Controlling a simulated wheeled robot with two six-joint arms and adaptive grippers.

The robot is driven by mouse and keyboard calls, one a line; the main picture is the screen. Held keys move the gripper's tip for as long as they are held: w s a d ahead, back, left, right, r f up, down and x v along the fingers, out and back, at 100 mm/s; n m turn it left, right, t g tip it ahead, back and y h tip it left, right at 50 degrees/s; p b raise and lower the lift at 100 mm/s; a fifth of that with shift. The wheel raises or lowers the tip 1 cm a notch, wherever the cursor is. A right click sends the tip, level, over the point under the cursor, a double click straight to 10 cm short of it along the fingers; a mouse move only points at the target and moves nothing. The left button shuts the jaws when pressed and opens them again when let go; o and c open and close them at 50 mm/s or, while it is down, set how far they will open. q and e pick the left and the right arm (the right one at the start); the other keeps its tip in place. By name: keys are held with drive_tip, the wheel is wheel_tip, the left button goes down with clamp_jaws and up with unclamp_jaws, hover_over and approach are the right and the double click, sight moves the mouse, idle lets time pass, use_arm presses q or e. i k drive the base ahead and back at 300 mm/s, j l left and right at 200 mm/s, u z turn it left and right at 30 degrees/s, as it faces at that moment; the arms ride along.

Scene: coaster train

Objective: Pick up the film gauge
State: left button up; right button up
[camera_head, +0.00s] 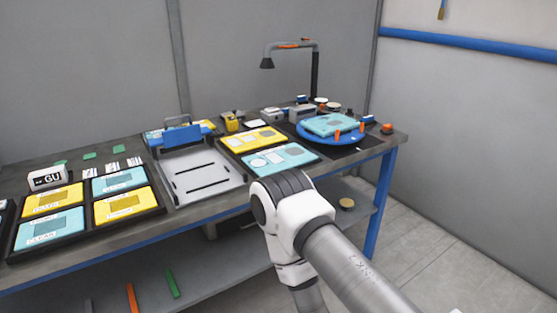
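A small white block marked "GU" (48,178) stands at the left of the workbench (187,208), behind a dark tray of yellow and light blue cards. It may be the film gauge, but I cannot be sure at this size. No other thing is clearly a film gauge. One of my arms crosses the lower right in front of the bench, and its gripper is out of the picture. My other gripper is not in view either.
A dark tray (94,232) holds yellow and light blue cards. A grey plate with a blue clamp (183,133) lies right of it. A blue turntable (352,138) and a lamp (314,70) stand at the right. A lower shelf (215,270) runs beneath.

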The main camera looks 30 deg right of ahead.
sight(232, 122)
drive_tip(key=i+l+z, duration=0.1)
drive_tip(key=l+z, duration=0.15)
drive_tip(key=z, duration=0.15)
drive_tip(key=i+l+z, duration=0.15)
drive_tip(key=z, duration=0.3)
drive_tip(key=i+l+z, duration=0.15)
drive_tip(key=z, duration=0.25)
drive_tip(key=i+l+z, duration=0.2)
drive_tip(key=z, duration=0.2)
